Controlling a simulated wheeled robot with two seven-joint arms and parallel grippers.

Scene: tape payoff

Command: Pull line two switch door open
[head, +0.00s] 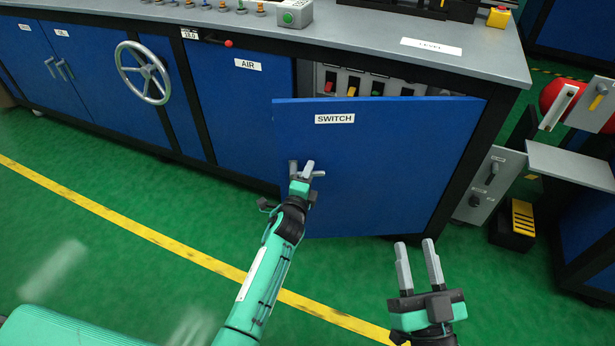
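The line two switch door (390,165) is a blue panel labelled SWITCH. It stands partly open, its left side swung out toward me, with a gap above its top edge into the cabinet. My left gripper (302,168) is at the door's left part, below the label, among small grey pieces where a handle appears to be. Fingers and handle are hard to tell apart, so its grip is unclear. My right gripper (418,264) is open and empty, in front of the door's lower right, apart from it.
Behind the door are coloured switches (352,87) in the cabinet. The AIR door (240,100) and a handwheel (143,73) are to the left. A grey panel (490,185) and a yellow-black block (515,222) stand at right. The green floor in front is clear.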

